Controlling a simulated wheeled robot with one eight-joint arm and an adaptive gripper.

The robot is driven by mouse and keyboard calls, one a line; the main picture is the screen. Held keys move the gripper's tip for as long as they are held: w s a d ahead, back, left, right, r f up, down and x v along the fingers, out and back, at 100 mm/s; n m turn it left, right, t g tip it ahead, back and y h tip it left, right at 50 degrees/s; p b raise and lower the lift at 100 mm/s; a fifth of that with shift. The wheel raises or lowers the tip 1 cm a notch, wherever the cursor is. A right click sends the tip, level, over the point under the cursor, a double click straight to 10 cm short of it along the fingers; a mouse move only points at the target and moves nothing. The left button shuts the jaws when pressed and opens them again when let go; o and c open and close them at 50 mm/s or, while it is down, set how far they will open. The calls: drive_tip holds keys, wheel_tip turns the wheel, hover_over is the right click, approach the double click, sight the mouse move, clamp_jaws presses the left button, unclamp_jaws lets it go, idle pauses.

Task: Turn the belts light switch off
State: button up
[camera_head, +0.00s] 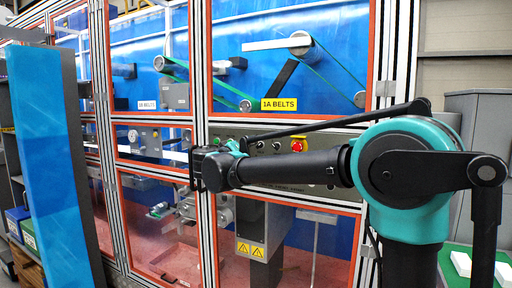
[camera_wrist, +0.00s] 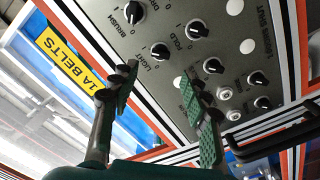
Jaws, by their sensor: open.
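The light switch (camera_wrist: 160,50) is a black rotary knob on the grey control panel (camera_wrist: 225,48), with the word LIGHT beside it in the wrist view. Its setting is too small to read surely. A yellow 1A BELTS sign (camera_wrist: 65,58) sits beside the panel and also shows above it in the head view (camera_head: 279,104). My gripper (camera_wrist: 158,76) is open and empty, its two green-padded fingers apart, with the light switch seen just beyond the gap between the fingertips. In the head view my gripper (camera_head: 197,168) is seen side-on in front of the cabinet, partly hiding the panel.
Other black knobs lie close by, including one by BRUSH (camera_wrist: 133,12) and one by FOLD (camera_wrist: 197,28). A red emergency button (camera_head: 299,144) is on the panel. A blue-fronted shelf (camera_head: 62,150) stands at the left. An orange-edged frame surrounds the cabinet windows.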

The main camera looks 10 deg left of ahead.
drive_tip(key=x, duration=0.7)
drive_tip(key=shift+c, duration=0.5)
drive_tip(key=shift+f, duration=0.1)
clamp_jaws()
